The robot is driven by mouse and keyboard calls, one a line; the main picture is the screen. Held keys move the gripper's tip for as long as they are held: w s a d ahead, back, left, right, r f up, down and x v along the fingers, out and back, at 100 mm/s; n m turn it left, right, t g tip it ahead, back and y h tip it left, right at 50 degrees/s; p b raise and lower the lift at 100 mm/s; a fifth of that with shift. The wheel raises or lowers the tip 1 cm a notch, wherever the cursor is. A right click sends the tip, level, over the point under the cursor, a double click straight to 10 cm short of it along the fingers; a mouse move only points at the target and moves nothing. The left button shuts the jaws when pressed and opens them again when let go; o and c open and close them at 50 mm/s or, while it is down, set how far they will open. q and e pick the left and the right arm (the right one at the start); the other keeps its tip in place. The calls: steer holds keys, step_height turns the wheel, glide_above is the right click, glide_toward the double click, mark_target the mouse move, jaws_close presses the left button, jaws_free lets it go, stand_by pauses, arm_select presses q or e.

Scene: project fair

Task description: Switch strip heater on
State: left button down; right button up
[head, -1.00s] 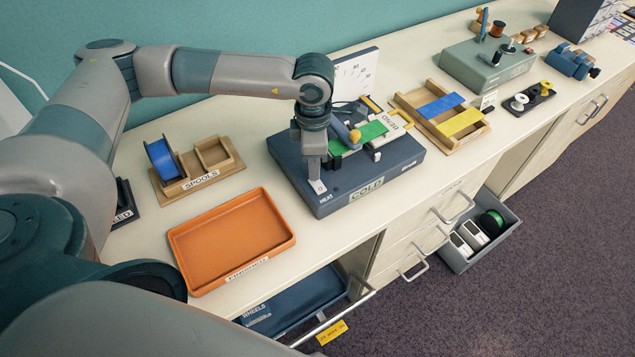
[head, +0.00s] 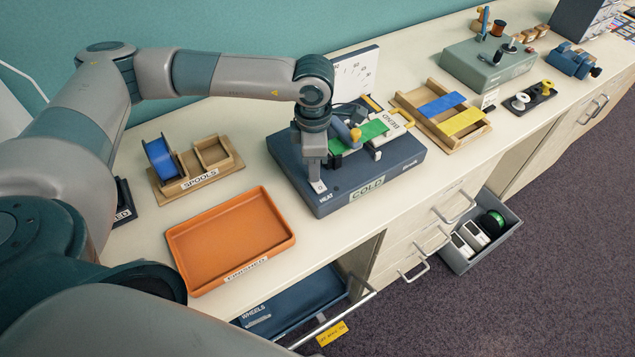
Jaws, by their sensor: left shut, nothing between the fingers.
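The strip heater is a dark blue box (head: 400,172) on the bench, with a green strip (head: 372,131) across its top. A label reading COLD (head: 367,189) is on its front edge. A small white switch plate (head: 318,187) marked 0 sits at its front left corner, beside the word HEAT. My left gripper (head: 317,176) is shut, empty, and points down right at this plate. I cannot tell whether the fingertips touch it. The fingers hide part of the switch area. My right gripper is not in view.
An orange tray (head: 177,246) and a wooden spool holder (head: 221,167) stand left of the heater. A wooden rack (head: 480,137) with blue and yellow strips stands to its right. Two drawers below are open, one with a blue tray (head: 335,285).

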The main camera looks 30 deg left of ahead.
arm_select(q)
steer(key=shift+f+b, duration=0.3)
steer(key=shift+r, duration=0.1)
steer(key=shift+r, duration=0.4)
steer(key=shift+r+p, duration=1.05)
steer(key=shift+r, duration=1.95)
